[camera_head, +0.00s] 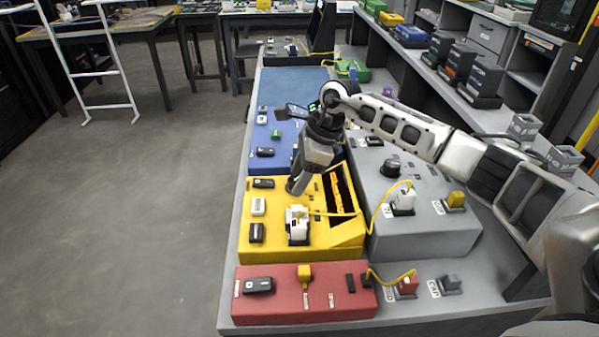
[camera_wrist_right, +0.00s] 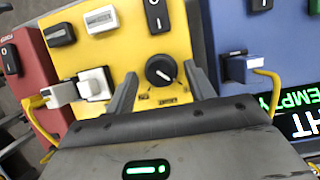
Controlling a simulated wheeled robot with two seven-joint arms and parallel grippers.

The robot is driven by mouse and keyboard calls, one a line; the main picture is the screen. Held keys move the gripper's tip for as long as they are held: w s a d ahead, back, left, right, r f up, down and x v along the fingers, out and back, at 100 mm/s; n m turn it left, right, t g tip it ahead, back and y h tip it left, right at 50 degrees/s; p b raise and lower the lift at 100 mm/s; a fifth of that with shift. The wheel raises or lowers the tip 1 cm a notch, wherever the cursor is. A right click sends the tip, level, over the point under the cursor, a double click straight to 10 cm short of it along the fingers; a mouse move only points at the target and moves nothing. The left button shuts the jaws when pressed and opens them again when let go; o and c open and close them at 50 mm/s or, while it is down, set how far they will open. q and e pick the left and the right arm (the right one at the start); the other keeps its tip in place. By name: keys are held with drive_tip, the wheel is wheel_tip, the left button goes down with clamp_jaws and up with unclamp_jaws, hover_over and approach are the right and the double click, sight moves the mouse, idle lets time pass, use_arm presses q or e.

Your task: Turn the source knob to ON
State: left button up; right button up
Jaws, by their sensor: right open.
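A round black knob (camera_wrist_right: 161,71) with a white pointer line is on the yellow box (camera_wrist_right: 120,40) in the right wrist view. Small labels are printed beside it, too small to read. My right gripper (camera_head: 296,188) points down over the yellow box, which also shows in the head view (camera_head: 275,243). The gripper is open. In the wrist view its two fingers stand on either side of the knob with a gap to each side; I cannot tell how far above the panel they are. In the head view the gripper hides this knob. My left gripper is not in view.
The yellow box also carries rocker switches (camera_head: 263,183) and a white plug (camera_head: 298,222) with a yellow cable. A red box (camera_head: 325,302) lies in front, a blue box (camera_head: 264,138) behind. A grey box (camera_head: 430,235) with another black knob (camera_head: 390,168) stands to the right.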

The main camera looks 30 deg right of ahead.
drive_tip(key=shift+c, duration=0.3)
drive_tip(key=c, duration=0.9)
